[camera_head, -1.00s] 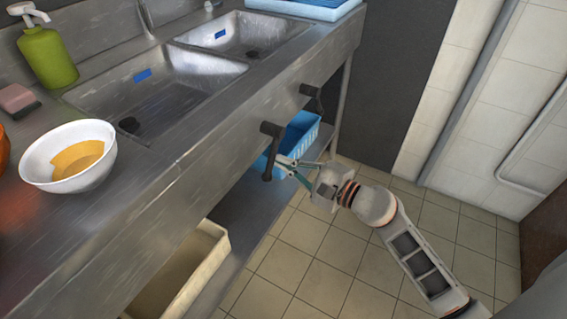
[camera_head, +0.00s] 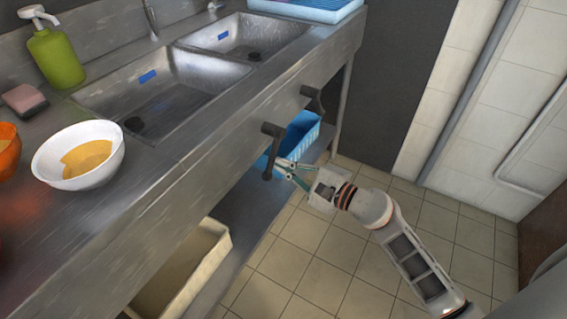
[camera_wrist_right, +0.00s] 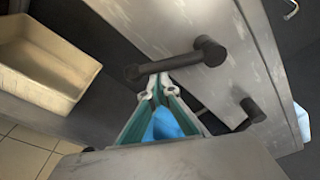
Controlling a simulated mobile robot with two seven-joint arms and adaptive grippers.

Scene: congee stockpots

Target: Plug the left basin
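The left basin (camera_head: 165,95) is a metal sink with a dark round drain (camera_head: 133,124) at its near left corner and a blue label on its back wall. Two dark levers stick out of the counter front; the nearer left lever (camera_head: 270,150) hangs down and also shows in the right wrist view (camera_wrist_right: 172,63). My right gripper (camera_head: 280,166) is at this lever's lower part. In the wrist view its fingertips (camera_wrist_right: 155,86) come close together right at the bar, with nothing visibly held between them; contact is unclear. My left gripper is out of view.
The right basin (camera_head: 245,35) and its lever (camera_head: 313,100) are further back. A white bowl (camera_head: 78,155), green soap bottle (camera_head: 55,55) and sponge (camera_head: 22,99) stand on the counter. Below are a blue basket (camera_head: 303,132) and a cream bin (camera_head: 205,262). The tiled floor is clear.

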